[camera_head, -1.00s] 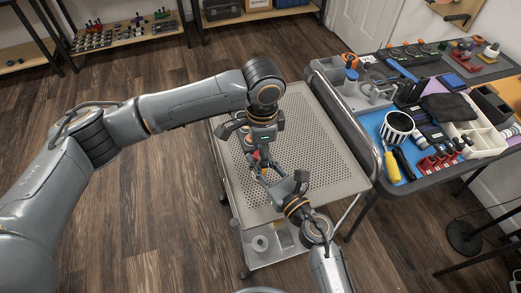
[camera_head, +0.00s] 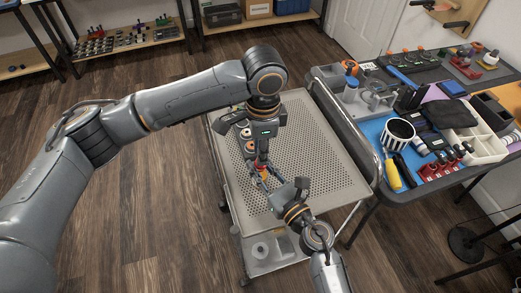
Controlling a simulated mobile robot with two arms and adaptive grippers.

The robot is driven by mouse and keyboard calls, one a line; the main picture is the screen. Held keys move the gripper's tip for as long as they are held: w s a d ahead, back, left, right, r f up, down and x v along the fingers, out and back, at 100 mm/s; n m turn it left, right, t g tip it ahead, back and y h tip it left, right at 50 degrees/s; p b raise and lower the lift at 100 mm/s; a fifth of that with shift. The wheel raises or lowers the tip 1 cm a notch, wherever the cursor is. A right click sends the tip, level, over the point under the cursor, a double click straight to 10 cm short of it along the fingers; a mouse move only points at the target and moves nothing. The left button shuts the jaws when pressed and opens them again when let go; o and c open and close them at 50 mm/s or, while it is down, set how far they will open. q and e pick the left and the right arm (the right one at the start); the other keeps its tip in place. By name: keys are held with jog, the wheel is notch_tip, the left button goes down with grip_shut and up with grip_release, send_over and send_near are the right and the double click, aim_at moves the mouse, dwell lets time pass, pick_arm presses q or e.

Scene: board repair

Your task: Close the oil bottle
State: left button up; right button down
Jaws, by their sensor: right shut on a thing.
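My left gripper (camera_head: 261,163) points down over the middle of the perforated cart top (camera_head: 317,150). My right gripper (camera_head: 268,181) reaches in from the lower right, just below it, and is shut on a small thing. Small red and yellow-orange parts show between the two grippers; they appear to belong to the oil bottle (camera_head: 260,172), which the fingers mostly hide. The bottle's cap and neck cannot be made out. Whether the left fingers are open or shut is too small to tell.
A grey table (camera_head: 400,181) at the right holds a blue mat, a yellow-handled tool (camera_head: 391,172), a white-and-black round container (camera_head: 398,131), red-based parts and a white divided tray (camera_head: 487,141). The cart's right side is clear. A lower cart shelf (camera_head: 270,262) holds a round item.

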pick_arm(q)
jog(key=shift+f, duration=0.15)
pick_arm(e)
jog(key=shift+f, duration=0.1)
pick_arm(q)
jog(key=shift+f, duration=0.65)
pick_arm(e)
jog(key=shift+s, duration=0.1)
pick_arm(q)
jog(key=shift+r, duration=2)
pick_arm(e)
jog(key=shift+f, duration=0.1)
jog(key=c, duration=1.1)
grip_release()
jog(key=v, duration=1.2)
